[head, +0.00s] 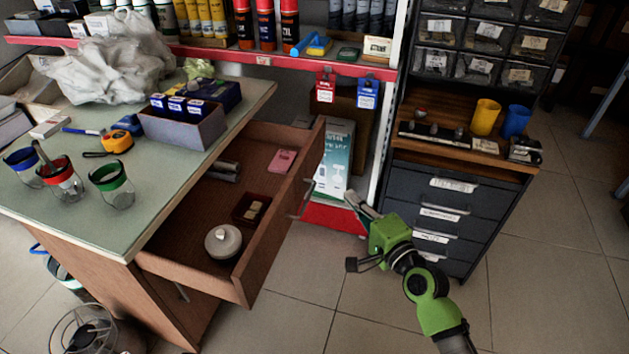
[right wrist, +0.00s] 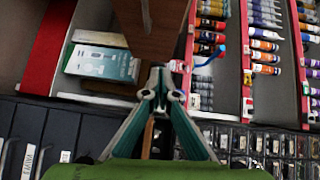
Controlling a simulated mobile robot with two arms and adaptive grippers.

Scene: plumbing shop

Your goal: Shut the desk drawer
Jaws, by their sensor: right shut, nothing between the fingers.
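The desk drawer (head: 285,222) is pulled far out of the wooden desk (head: 160,190). Its front panel faces right and carries a metal handle (head: 305,199). In the right wrist view the panel (right wrist: 155,40) and handle (right wrist: 146,15) show at the top centre. The drawer holds a round lidded pot (head: 223,241), a small brown box (head: 250,209), a pink item (head: 283,160) and grey cylinders (head: 224,171). My right gripper (head: 351,197) is shut and empty, just right of the drawer front. Its fingertips (right wrist: 158,76) point toward the panel; contact cannot be told. My left gripper is out of view.
A dark drawer cabinet (head: 450,215) stands right of my right gripper. A red-edged shelf (head: 350,66) is behind, with a white-green box (head: 335,158) below. Cups, a tape measure (head: 117,141) and a bin crowd the desktop.

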